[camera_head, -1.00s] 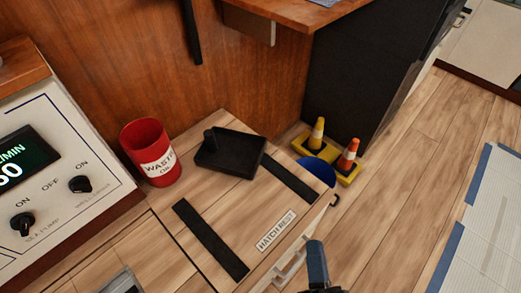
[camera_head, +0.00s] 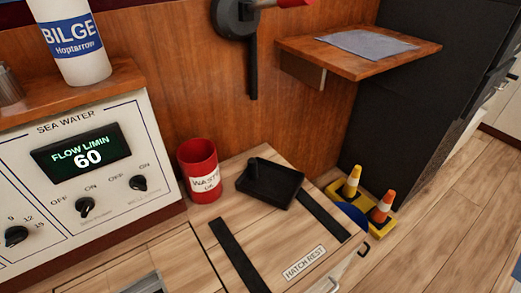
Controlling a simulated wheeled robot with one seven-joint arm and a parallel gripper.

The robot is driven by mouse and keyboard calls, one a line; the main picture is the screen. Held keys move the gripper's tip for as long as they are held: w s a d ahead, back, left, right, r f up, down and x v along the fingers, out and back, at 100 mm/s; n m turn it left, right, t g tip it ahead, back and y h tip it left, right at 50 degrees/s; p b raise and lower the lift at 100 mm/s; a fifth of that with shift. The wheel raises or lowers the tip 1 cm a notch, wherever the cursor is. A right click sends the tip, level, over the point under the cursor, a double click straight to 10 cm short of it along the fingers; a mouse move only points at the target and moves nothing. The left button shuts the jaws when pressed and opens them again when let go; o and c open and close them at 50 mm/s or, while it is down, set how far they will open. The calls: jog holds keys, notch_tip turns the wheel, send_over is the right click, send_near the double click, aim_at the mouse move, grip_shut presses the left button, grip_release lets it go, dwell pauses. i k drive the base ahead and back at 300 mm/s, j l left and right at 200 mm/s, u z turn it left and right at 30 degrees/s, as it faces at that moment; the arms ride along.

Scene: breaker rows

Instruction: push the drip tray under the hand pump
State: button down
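The drip tray is a shallow black tray (camera_head: 272,186) with a short upright knob at its left back. It lies on the wooden hatch (camera_head: 262,235), close to the wooden wall. The pipe's lower end is above and behind the tray. My gripper is not in view.
A red waste can (camera_head: 200,171) stands just left of the tray. Black strips cross the hatch. A wooden shelf (camera_head: 357,52) juts out above. A control panel (camera_head: 85,165) fills the left.

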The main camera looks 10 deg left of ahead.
aim_at(277, 185)
jog(key=u, duration=0.55)
jog(key=i+l+u, duration=0.25)
jog(key=l+u, duration=0.2)
jog(key=i+l+u, duration=0.25)
jog(key=l, duration=0.2)
jog(key=l+u, duration=0.2)
jog(key=l, duration=0.15)
jog(key=i+l, duration=0.1)
jog(key=l, duration=0.35)
jog(key=i+l, duration=0.1)
jog(key=l, duration=0.35)
jog(key=i+l+u, duration=0.1)
jog(key=l, duration=0.8)
jog(key=i+u, duration=0.05)
jog(key=i, duration=0.05)
